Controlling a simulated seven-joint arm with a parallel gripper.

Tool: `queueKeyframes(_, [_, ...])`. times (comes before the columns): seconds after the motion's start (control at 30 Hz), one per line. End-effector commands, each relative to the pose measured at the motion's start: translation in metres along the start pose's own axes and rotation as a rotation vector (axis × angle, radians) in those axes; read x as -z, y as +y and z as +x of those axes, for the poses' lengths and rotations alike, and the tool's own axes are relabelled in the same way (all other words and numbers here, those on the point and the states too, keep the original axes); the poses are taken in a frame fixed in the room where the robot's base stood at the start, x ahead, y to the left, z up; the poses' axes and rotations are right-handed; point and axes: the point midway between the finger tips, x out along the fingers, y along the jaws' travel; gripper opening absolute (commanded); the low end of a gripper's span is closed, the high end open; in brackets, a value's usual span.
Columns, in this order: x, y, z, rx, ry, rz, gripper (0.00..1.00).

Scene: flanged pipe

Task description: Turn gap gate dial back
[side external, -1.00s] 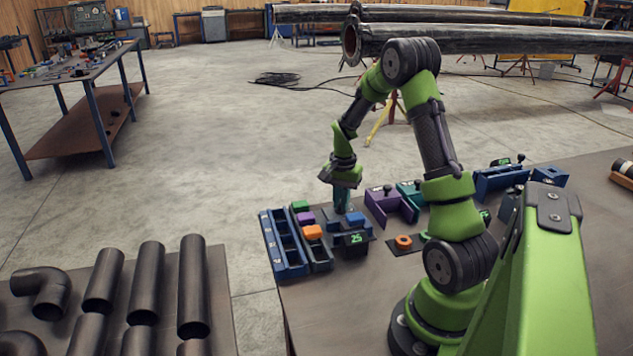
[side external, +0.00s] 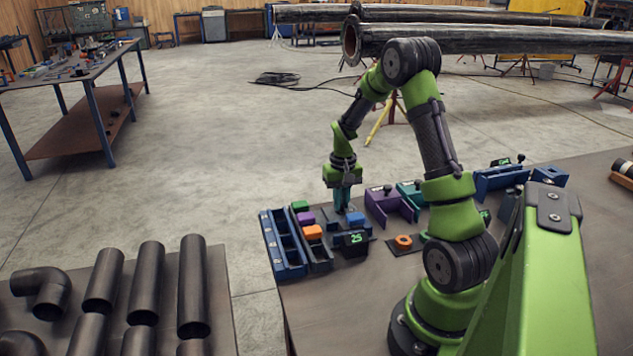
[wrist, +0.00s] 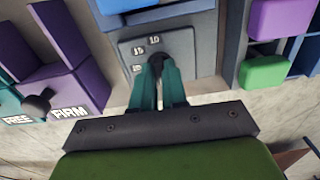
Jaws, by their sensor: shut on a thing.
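The gap gate dial is a small dark knob (wrist: 157,62) on a grey plate (wrist: 182,48) with small white number marks, seen in the wrist view. My gripper's teal fingers (wrist: 156,78) are shut on the knob, one on each side, and hide part of it. In the side external view my gripper (side external: 342,208) points down onto the blue-grey fixture, and the knob itself is hidden there. A dark display (side external: 354,239) at the front of the fixture reads 25 in green. A blue block (side external: 355,219) sits on the fixture beside the fingers.
A blue tray (side external: 271,249) stands left, with green (side external: 300,205), purple (side external: 306,217) and orange (side external: 313,232) blocks beside it. A purple fixture (side external: 388,204) stands close right; its FREE/FIRM lever (wrist: 38,105) shows in the wrist view. An orange nut (side external: 404,241) lies on a dark pad.

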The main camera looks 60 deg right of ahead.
Motion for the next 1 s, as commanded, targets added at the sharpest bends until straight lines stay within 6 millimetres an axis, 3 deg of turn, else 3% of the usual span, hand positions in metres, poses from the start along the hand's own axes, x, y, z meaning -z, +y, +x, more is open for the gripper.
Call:
queueKeyframes(0.57, [0.0002,0.0002,-0.0011,-0.001,0.001,-0.041,0.0])
queueKeyframes(0.6, [0.0003,0.0002,-0.0011,-0.001,0.001,-0.041,0.16])
queueKeyframes(0.73, [0.0002,0.0001,-0.0009,-0.001,0.001,-0.04,0.36])
queueKeyframes(1.0, [0.0001,0.0,-0.0005,0.0,0.0,-0.038,0.38])
